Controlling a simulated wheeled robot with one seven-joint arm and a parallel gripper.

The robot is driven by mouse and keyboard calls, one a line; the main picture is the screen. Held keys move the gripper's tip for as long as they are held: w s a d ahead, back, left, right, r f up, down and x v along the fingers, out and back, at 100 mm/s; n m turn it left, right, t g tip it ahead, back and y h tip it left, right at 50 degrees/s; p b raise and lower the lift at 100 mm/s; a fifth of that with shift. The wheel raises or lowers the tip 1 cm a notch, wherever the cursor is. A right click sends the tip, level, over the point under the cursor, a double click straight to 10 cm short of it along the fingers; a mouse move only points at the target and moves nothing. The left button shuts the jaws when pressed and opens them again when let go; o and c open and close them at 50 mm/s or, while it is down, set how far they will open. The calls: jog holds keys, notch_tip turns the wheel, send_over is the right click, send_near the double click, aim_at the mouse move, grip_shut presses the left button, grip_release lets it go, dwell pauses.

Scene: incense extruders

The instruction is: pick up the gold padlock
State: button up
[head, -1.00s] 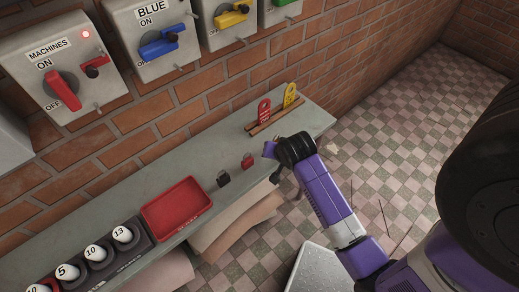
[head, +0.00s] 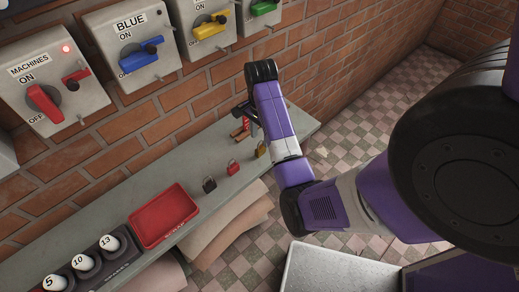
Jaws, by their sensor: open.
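The gold padlock (head: 262,150) stands on the grey shelf (head: 135,217) near its front edge, partly covered by my arm. It is the rightmost of a row, with a red padlock (head: 233,168) and a black padlock (head: 209,186) to its left. My gripper (head: 241,112) is mostly hidden behind my purple arm. Only a dark part shows, near the tag rack and behind the gold padlock in the picture. It is open, apart from the padlock, and no object shows in it.
A red tray (head: 163,214) and numbered white cylinders (head: 80,262) sit on the shelf to the left. The wooden tag rack (head: 238,135) is partly hidden by my arm. Switch boxes (head: 50,90) hang on the brick wall. A pale bin (head: 325,270) stands at bottom right.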

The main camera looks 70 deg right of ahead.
aim_at(261, 147)
notch_tip(261, 147, down, 7)
jog(key=shift+d+f+p, duration=0.1)
jog(key=shift+f+p, duration=0.05)
jog(key=shift+p, duration=0.4)
grip_shut()
